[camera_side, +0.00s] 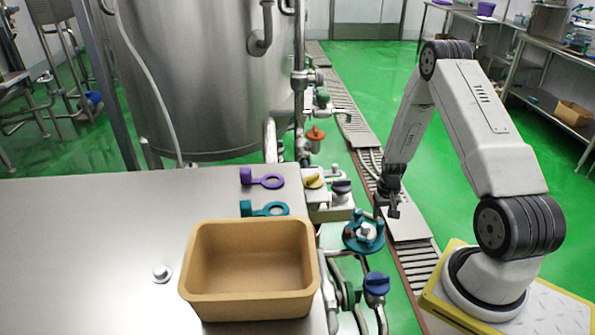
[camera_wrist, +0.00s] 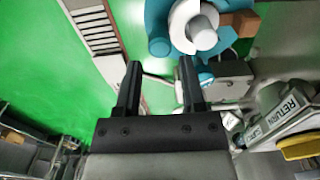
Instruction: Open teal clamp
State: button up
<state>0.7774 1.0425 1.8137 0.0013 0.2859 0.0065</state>
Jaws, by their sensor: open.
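The teal clamp (camera_side: 352,238) sits around a pale pipe end (camera_side: 366,231), right of the work table, in the side view. In the wrist view the clamp (camera_wrist: 157,28) is at the top, partly cut off by the frame edge, with the white pipe ring (camera_wrist: 204,38) inside it. I cannot tell whether the clamp is latched. My gripper (camera_side: 388,207) is open and empty, just above and to the right of the clamp in the side view. In the wrist view its two dark fingers (camera_wrist: 160,66) point toward the clamp, apart from it.
A tan bin (camera_side: 250,308) stands on the steel table (camera_side: 80,250). A purple ring tag (camera_side: 267,181) and a teal ring tag (camera_side: 270,209) lie behind it. A blue knob (camera_side: 377,284), a yellow knob (camera_side: 314,181) and an orange knob (camera_side: 315,134) are on the nearby pipes.

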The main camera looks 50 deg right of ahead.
aim_at(381, 222)
jog(key=shift+f, duration=2.45)
grip_shut()
